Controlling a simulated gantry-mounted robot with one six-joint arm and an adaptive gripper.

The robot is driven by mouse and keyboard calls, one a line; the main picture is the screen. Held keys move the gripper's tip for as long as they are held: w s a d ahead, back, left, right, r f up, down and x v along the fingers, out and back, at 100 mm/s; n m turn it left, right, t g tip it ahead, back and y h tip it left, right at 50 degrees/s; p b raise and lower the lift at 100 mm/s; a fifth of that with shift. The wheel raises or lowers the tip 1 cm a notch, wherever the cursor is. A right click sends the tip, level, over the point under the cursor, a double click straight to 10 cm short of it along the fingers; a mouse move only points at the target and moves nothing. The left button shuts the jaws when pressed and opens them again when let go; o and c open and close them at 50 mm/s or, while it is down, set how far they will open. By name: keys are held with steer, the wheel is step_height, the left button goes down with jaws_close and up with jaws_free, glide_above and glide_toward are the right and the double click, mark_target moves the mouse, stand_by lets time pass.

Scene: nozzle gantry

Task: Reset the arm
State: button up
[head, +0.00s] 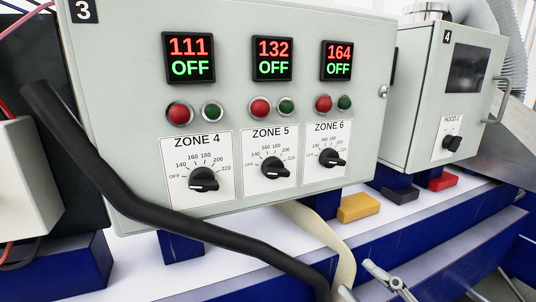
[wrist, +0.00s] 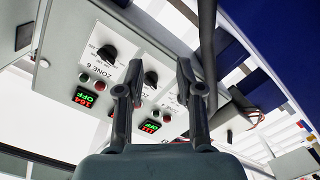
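My gripper (wrist: 159,62) shows in the wrist view with its two dark fingers spread apart and nothing between them. It is open, and its fingers point towards the grey control panel, which appears turned over in that view. I cannot make out my gripper for sure in the head view. The control panel (head: 225,20) fills the middle of the head view. It has black knobs for Zone 4 (head: 203,180), Zone 5 (head: 273,168) and Zone 6 (head: 332,158). The displays above them read 111, 132 and 164, each with OFF in green.
A second box (head: 418,75) labelled 4, with a Hood 2 knob (head: 452,144), stands at the right. A thick black hose (head: 130,205) crosses in front of the panel's lower left. Yellow (head: 360,207), dark grey and red blocks lie on the white ledge below.

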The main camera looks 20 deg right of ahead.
steer(key=w+a+f+m+g, duration=0.1)
steer(key=a+f+m+g, duration=0.5)
steer(key=a+f, duration=1.6)
step_height(320, 180, up, 24)
steer(key=d+m+t+h+p, duration=0.1)
steer(key=m+p, duration=0.1)
steer(key=p, duration=2.2)
steer(key=shift+m+t+p, duration=0.3)
steer(key=shift+p, duration=0.05)
steer(key=shift+r, duration=0.1)
